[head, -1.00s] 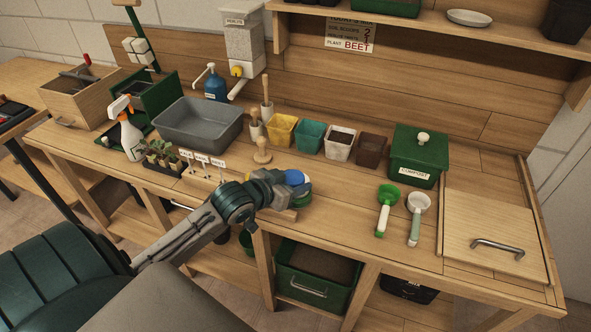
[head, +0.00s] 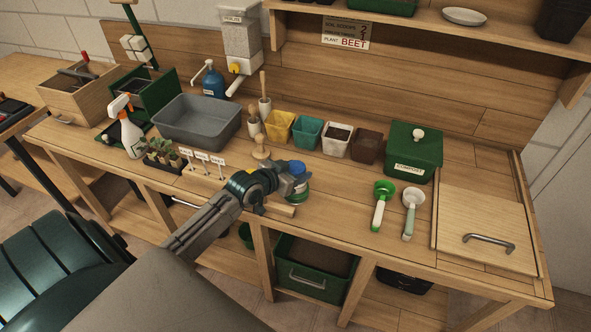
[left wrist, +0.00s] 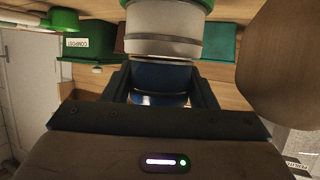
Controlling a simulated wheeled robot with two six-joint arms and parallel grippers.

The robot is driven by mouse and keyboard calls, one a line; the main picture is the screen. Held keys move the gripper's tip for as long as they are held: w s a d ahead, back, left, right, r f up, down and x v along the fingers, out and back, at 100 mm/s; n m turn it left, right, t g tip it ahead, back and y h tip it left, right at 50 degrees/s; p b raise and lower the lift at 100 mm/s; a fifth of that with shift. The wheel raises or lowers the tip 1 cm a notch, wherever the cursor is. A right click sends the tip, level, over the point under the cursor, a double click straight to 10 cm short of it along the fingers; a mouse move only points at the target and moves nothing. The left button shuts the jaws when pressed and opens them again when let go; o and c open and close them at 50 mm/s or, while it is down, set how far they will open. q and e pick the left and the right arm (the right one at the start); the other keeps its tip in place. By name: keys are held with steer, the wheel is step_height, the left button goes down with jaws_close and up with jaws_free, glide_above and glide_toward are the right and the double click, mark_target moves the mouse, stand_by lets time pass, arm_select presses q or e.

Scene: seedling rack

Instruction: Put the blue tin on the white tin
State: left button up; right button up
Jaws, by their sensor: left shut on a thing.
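The blue tin (head: 298,167) is between the fingers of my left gripper (head: 291,178), at the front of the bench. The left wrist view, which is upside down, shows the blue tin (left wrist: 160,78) held between both fingers. There the white tin (left wrist: 165,28) lines up with it, on its lower side in the room. A green part (left wrist: 170,3) shows beyond the white tin, cut by the frame edge. The blue and white tins look touching or nearly so; I cannot tell which. In the head view my gripper hides most of the white tin. My right gripper is not in view.
A wooden dibber (head: 261,153) stands close behind my gripper. Seedlings (head: 164,152) and small labels are to the left. Two scoops (head: 382,205) lie to the right. Coloured pots and a green compost bin (head: 415,150) line the back. Bench between gripper and scoops is clear.

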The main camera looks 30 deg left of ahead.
arm_select(q)
steer(key=shift+f, duration=0.2)
steer(key=o, duration=1)
steer(key=shift+r, duration=0.1)
steer(key=shift+r, duration=0.1)
steer(key=v, duration=1.2)
steer(key=shift+r, duration=0.1)
